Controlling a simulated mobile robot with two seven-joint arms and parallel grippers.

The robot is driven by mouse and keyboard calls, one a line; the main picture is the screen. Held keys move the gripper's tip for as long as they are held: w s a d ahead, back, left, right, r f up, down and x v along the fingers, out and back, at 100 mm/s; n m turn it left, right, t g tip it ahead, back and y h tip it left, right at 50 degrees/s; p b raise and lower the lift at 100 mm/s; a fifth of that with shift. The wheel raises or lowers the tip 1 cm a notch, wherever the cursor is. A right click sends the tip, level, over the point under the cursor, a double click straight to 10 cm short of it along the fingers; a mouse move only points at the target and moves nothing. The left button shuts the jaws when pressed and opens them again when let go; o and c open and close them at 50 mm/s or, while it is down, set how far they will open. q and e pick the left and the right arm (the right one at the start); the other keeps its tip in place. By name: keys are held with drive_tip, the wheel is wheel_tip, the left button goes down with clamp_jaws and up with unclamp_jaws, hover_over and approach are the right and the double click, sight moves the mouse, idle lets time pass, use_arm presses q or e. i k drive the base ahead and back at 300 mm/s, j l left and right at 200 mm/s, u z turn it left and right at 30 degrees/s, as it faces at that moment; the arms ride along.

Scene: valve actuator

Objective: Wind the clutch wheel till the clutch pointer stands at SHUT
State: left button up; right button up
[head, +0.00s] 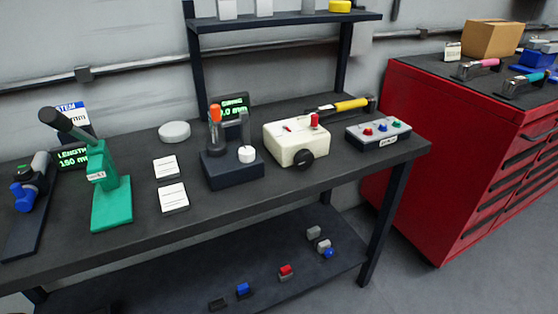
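A cream box (287,146), which looks like the valve actuator, sits on the dark workbench right of centre. No SHUT lettering is legible. Neither of my grippers shows in the head view.
A dark fixture with an orange-topped post (232,168) stands left of the box. A grey button box (378,133) is to its right, and a yellow-handled tool (350,104) lies behind. A green press (110,195) stands left. A red cabinet (440,160) is right of the workbench (330,165).

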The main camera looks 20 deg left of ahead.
sight(305, 158)
drive_tip(key=i+l+u, duration=0.1)
drive_tip(key=u, duration=1.1)
drive_tip(key=l+u, duration=0.25)
drive_tip(key=u, duration=0.2)
drive_tip(key=l+u, duration=0.3)
drive_tip(key=u, duration=0.15)
drive_tip(key=l+u, duration=0.3)
drive_tip(key=k+l+u, duration=0.4)
drive_tip(key=l, duration=0.25)
drive_tip(key=l+u, duration=0.1)
drive_tip(key=l, duration=0.35)
